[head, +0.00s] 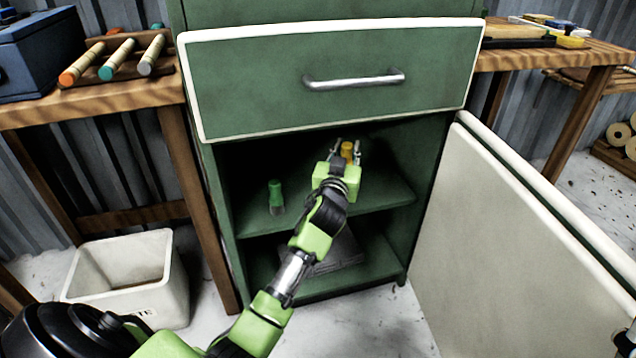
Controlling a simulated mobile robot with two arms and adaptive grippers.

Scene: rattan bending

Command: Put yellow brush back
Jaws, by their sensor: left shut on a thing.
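The yellow brush (347,150) is inside the open green cabinet (225,190), over the upper shelf and towards its back. My left gripper (346,153) reaches into the cabinet and is shut on the yellow brush. Only the brush's yellow top shows; the gripper hides its lower part, so I cannot tell whether it touches the shelf. A green brush (275,192) stands upright on the same shelf, to the left of my gripper.
The cabinet door (530,220) stands open at the right. A closed drawer (330,85) with a metal handle is just above the opening. A white bin (125,275) stands on the floor at left. Wooden benches (110,97) flank the cabinet. A dark object (340,252) lies on the lower shelf.

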